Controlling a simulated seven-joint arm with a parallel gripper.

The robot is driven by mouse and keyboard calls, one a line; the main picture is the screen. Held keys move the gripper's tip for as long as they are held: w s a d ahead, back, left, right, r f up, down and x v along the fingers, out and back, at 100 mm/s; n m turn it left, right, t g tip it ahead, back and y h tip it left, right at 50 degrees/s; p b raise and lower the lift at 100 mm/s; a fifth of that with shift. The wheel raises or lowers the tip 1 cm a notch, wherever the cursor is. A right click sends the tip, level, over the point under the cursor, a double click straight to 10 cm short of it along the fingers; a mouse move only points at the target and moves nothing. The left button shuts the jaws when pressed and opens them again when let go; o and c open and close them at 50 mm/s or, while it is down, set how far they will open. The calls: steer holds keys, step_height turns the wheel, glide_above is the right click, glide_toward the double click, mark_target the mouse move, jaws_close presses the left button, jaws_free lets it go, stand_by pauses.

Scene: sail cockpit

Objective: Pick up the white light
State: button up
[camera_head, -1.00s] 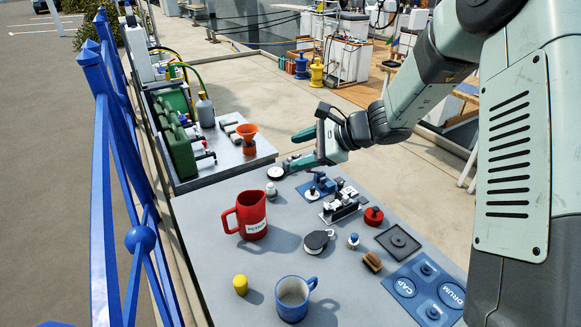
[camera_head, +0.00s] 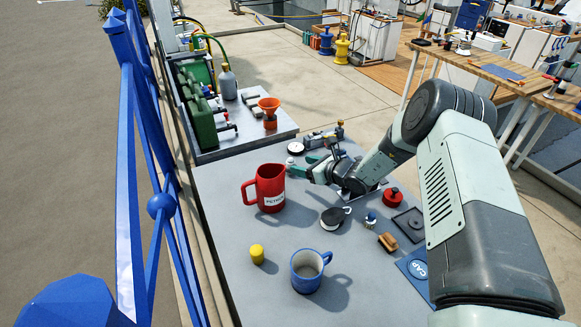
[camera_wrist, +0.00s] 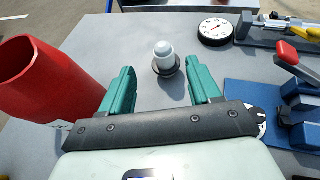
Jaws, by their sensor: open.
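The white light (camera_wrist: 164,52) is a small upright piece with a white domed top and a dark round base, standing on the grey table. In the wrist view it is just ahead of my gripper (camera_wrist: 161,82), near the middle of the gap between the teal fingertips. My gripper is open and empty, with the fingers apart from the light. In the head view, the light (camera_head: 290,162) shows small at the tips of my gripper (camera_head: 300,165), which is low over the table.
A red jug (camera_head: 270,187) stands close to my left finger in the wrist view. A round dial gauge (camera_wrist: 215,31) and a blue fixture (camera_wrist: 262,115) are on the right. A blue mug (camera_head: 307,270), yellow cap (camera_head: 257,253) and black-topped disc (camera_head: 334,217) stand nearer.

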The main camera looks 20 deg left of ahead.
mark_target(293, 162)
steer(key=shift+w+x, duration=0.15)
steer(key=shift+x, duration=1.2)
steer(key=shift+w+x, duration=0.15)
steer(key=shift+x, duration=1.2)
steer(key=shift+d, duration=0.1)
steer(key=shift+c, duration=0.3)
